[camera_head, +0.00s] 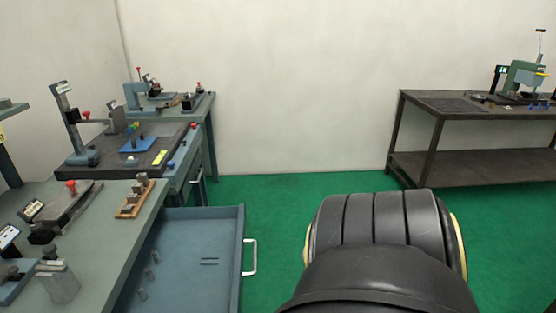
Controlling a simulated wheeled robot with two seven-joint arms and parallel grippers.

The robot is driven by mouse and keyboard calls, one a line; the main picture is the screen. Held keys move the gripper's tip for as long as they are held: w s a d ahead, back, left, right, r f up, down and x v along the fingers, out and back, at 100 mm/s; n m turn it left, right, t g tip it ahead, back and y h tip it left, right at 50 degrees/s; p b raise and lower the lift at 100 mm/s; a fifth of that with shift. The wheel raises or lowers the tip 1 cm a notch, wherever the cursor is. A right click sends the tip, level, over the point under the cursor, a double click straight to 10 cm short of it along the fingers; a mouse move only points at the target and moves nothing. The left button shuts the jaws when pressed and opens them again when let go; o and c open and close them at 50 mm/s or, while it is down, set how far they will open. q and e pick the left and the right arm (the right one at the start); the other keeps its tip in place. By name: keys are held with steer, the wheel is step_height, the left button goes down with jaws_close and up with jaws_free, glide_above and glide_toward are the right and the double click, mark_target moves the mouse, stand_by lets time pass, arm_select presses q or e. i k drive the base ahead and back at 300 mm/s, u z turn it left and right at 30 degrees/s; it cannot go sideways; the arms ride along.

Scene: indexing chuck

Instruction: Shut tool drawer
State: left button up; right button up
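The tool drawer (205,262) is a blue-grey open tray pulled out from the right side of the near left workbench. Its front panel (240,268) faces right and carries a pale metal handle (251,257). A few small grey cylindrical pieces (147,275) stand inside along the bench side. The drawer's near end runs out of the picture. Neither of my grippers is in view. A large black rounded part at the bottom right is my own arm; it is to the right of the handle and apart from it.
The near workbench (105,225) holds a wooden block rack (135,199) and several instruments. Another bench (130,165) stands behind it with a shut drawer. A dark two-level table (470,105) stands at the back right. Green floor (275,195) is clear between the drawer and that table.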

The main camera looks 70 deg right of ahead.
mark_target(200, 250)
steer(key=k, duration=0.35)
steer(key=z, duration=1.75)
steer(key=i, duration=0.45)
